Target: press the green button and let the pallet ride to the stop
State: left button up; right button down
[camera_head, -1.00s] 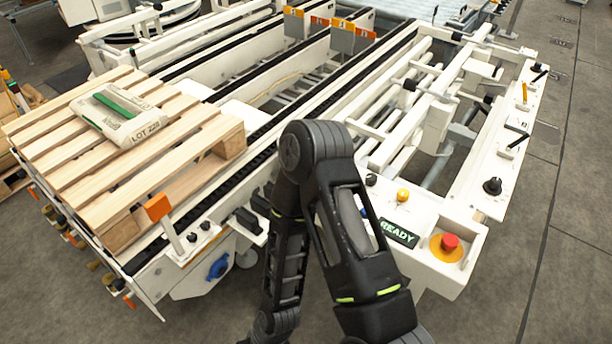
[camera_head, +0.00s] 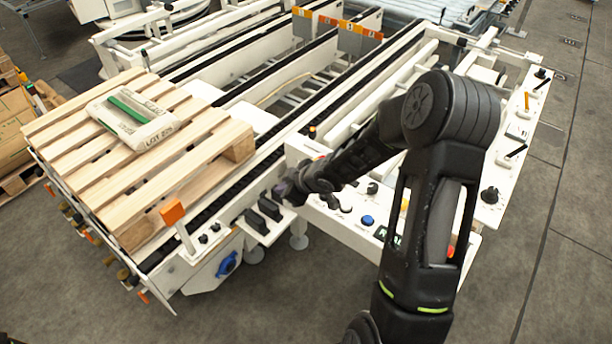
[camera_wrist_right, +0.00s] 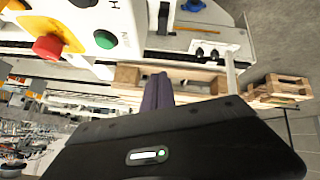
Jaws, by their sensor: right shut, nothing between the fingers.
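The wooden pallet (camera_head: 95,181) sits at the near left end of the conveyor with a printed sack (camera_head: 135,119) on it. The green button (camera_wrist_right: 105,40) shows in the right wrist view, on a white panel beside a red mushroom button (camera_wrist_right: 47,47). I cannot make out the green button in the head view. My right gripper (camera_head: 281,191) is shut and empty, just above two dark pedal-like blocks at the conveyor's side. In the wrist view its purple fingers (camera_wrist_right: 157,92) are apart from the green button. My left gripper is not in view.
Orange tags (camera_head: 340,24) stand at the far end of the conveyor rails. An orange flag (camera_head: 172,212) stands by the near corner. The conveyor beyond the pallet looks clear.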

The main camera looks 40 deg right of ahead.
jog(key=w+d+r+n+t+h+p, duration=0.1)
jog(key=d+r+n+h, duration=0.1)
jog(key=d+r, duration=0.5)
jog(key=shift+d+r, duration=0.35)
jog(key=shift+d, duration=0.6)
jog(key=shift+f, duration=0.1)
notch_tip(320, 180, down, 8)
jog(key=b, duration=0.8)
jog(key=shift+f+b, duration=0.3)
jog(key=shift+b, duration=0.15)
jog(key=shift+f, duration=0.1)
jog(key=shift+f+b, duration=0.3)
jog(key=shift+f, duration=0.05)
